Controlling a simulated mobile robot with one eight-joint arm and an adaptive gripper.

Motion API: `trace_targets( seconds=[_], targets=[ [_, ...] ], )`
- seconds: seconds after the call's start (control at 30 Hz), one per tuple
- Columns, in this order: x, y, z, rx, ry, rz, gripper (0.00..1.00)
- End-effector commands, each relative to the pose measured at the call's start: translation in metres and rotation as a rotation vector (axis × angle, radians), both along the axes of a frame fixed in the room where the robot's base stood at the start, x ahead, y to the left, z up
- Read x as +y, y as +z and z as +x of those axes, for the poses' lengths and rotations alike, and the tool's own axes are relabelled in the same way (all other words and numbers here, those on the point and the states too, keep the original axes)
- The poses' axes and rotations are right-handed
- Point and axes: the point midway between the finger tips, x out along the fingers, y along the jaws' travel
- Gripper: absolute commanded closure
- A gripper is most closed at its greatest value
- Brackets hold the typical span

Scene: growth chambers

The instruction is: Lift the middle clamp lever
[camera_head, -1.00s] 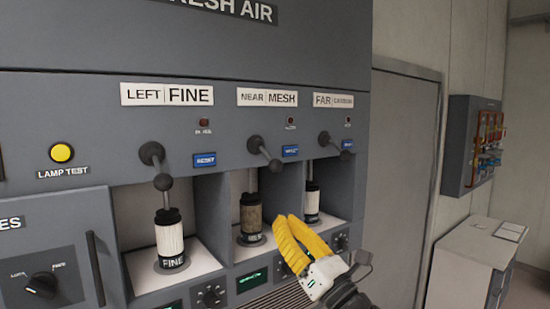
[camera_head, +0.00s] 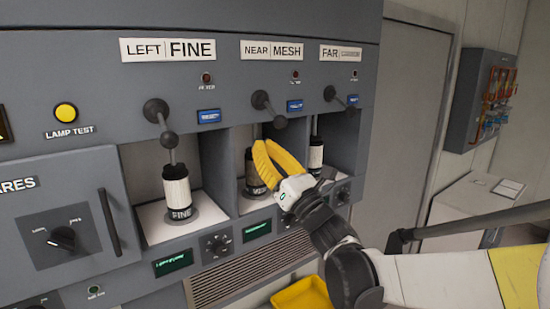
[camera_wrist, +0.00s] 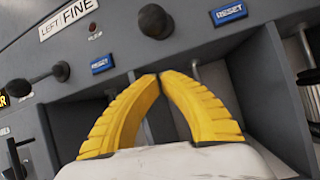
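In the wrist view, a dark knob (camera_wrist: 155,21) shows just above my fingertips. My gripper (camera_head: 262,144) has yellow ribbed fingers and is in front of the middle bay, below the knob and apart from it. The tips (camera_wrist: 158,76) meet, with nothing seen between them. My gripper partly hides the middle cartridge (camera_head: 252,172).
The left lever (camera_head: 168,139) hangs above the FINE cartridge (camera_head: 177,192), and the far lever (camera_head: 352,99) is at the right. Blue RESET buttons (camera_head: 209,116) sit beside the levers. Bay divider walls stand close on both sides of my gripper. A yellow bin (camera_head: 302,294) is below.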

Motion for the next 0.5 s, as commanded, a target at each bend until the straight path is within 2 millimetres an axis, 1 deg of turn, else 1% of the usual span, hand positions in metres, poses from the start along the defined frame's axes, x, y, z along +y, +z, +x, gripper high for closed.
trace_targets(
  seconds=[0.03, 0.1, 0.2, 0.33, 0.5],
  targets=[
    [0.007, 0.007, 0.006, 0.000, 0.004, 0.000, 1.00],
    [-0.003, 0.016, 0.000, 0.000, -0.001, 0.000, 1.00],
    [-0.010, 0.024, -0.007, 0.000, -0.001, 0.000, 1.00],
    [-0.016, 0.029, -0.013, -0.001, 0.000, -0.001, 1.00],
    [-0.018, 0.030, -0.015, 0.000, 0.000, 0.000, 1.00]
  ],
)
